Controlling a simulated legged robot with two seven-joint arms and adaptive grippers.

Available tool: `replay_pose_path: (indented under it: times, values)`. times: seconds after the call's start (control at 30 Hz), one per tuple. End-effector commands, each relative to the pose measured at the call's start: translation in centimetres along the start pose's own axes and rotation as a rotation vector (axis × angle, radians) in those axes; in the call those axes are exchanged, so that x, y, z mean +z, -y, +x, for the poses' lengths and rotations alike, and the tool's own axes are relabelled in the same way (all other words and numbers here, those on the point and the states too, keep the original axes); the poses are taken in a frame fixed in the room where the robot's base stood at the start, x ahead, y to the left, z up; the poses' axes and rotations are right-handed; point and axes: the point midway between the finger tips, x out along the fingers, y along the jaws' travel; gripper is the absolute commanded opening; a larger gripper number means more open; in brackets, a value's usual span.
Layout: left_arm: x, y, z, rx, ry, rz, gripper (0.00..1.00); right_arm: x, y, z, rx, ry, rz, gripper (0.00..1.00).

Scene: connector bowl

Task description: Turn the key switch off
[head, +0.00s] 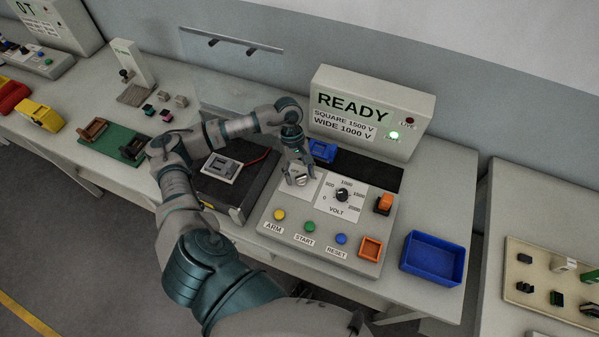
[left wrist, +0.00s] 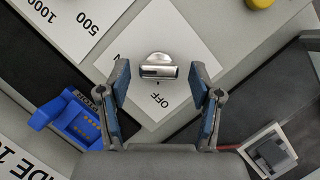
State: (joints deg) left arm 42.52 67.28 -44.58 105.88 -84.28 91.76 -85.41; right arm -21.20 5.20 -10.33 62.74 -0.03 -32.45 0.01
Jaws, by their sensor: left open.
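The key switch (head: 301,180) is a silver metal key and barrel on a white plate on the grey test panel, left of the voltage dial. In the left wrist view the key (left wrist: 158,70) lies beyond and between my fingertips, with the word OFF (left wrist: 160,101) printed on its plate nearer me. My left gripper (head: 298,172) is open above the key switch, one finger on each side; it also shows in the left wrist view (left wrist: 161,84). No clear contact with the key shows. My fingers partly hide the switch in the head view. My right gripper is not in view.
The panel has a black VOLT dial (head: 342,195), yellow, green and blue buttons and orange parts. Behind stands a READY display box (head: 371,112) with a green light lit. A blue connector (head: 322,151) sits close behind the gripper. A blue bin (head: 433,258) is at right.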

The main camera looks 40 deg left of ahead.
Motion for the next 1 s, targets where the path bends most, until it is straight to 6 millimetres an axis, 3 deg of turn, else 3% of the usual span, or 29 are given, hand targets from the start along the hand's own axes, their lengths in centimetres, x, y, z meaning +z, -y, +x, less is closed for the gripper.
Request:
replay_pose_path:
  times: [0.07,0.3,0.67,1.0]
  values:
    - [0.1,-0.1,0.0,0.000,-0.001,0.001,0.62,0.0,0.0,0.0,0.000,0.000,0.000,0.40]
    - [0.1,-0.1,0.0,0.000,0.000,0.001,0.05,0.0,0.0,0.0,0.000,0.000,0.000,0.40]
    - [0.0,0.0,0.1,0.018,0.002,-0.041,0.05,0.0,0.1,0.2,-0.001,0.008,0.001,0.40]
    - [-0.1,0.1,0.3,0.107,0.000,-0.257,0.05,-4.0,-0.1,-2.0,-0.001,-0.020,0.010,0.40]
